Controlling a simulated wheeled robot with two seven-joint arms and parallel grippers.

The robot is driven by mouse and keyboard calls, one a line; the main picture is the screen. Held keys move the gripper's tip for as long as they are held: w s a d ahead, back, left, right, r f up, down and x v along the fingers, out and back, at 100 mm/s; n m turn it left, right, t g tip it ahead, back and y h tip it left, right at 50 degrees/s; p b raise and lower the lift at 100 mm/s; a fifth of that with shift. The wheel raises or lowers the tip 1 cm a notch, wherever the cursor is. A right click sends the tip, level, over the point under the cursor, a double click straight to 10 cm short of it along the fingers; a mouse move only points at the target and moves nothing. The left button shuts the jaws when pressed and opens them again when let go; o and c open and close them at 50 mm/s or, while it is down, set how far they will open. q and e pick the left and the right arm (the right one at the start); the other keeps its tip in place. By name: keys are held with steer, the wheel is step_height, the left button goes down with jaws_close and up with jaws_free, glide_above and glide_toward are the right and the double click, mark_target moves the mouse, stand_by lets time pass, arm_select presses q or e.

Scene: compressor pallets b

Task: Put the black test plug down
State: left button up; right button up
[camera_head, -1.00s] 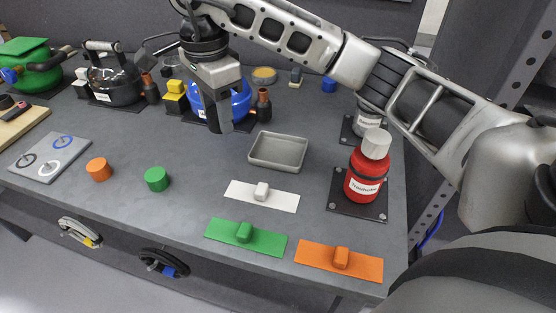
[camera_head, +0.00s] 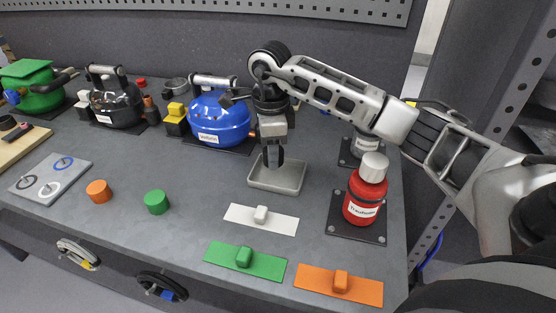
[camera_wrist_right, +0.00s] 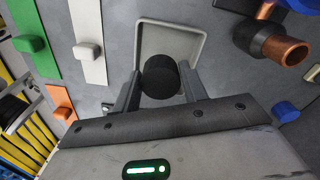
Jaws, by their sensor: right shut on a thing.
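The black test plug (camera_wrist_right: 160,77) is a short black cylinder between the fingers of my right gripper (camera_wrist_right: 160,88), which is shut on it. In the head view my right gripper (camera_head: 273,160) points down over the left part of a shallow grey tray (camera_head: 290,181). The tray (camera_wrist_right: 197,42) also shows beyond the plug in the wrist view, and its visible floor is bare. The plug's height above the tray is hard to tell. My left gripper is not in view.
A blue compressor (camera_head: 222,122) stands behind and left of the tray. A red Trauholin bottle (camera_head: 362,195) stands on a black plate at right. White (camera_head: 261,219), green (camera_head: 245,261) and orange (camera_head: 340,285) plates lie in front. Green (camera_head: 157,202) and orange (camera_head: 98,192) caps stand at left.

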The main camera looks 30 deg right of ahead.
mark_target(278, 176)
steer(key=shift+d+f, duration=0.45)
steer(key=shift+f, duration=0.1)
steer(key=f, duration=0.1)
steer(key=f+p, duration=0.1)
steer(key=f, duration=0.1)
steer(key=shift+s+d, duration=0.15)
steer(key=shift+d, duration=0.15)
steer(key=shift+f, duration=0.55)
steer(key=o, duration=0.8)
step_height(278, 176, up, 12)
steer(key=shift+r+b, duration=0.2)
steer(key=shift+b, duration=0.55)
